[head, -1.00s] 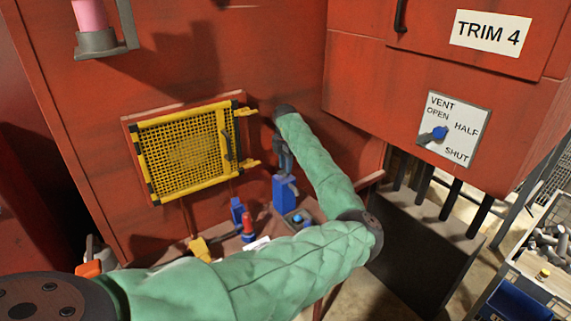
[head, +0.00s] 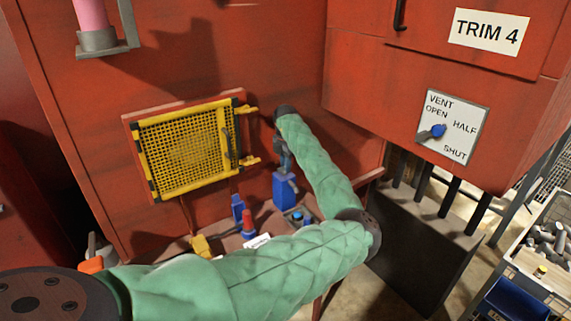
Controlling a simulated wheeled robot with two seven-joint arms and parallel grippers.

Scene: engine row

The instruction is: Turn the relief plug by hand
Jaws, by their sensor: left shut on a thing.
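My left arm comes in from the left in a green sleeve, bends at the elbow and reaches to the red wall. My left gripper (head: 286,160) points down at the top of a blue block-like fitting (head: 285,188) low in front of the wall. It is shut on what appears to be the relief plug at the top of that fitting. The plug itself is small and mostly hidden by the fingers, so its turn angle cannot be read. My right gripper is not in view.
A yellow mesh guard (head: 185,150) is on the wall left of the gripper. A small blue fitting (head: 238,208), a red-topped one (head: 248,225) and a yellow one (head: 201,246) stand nearby. A vent selector (head: 438,130) is on the right cabinet. A parts cart (head: 535,265) stands far right.

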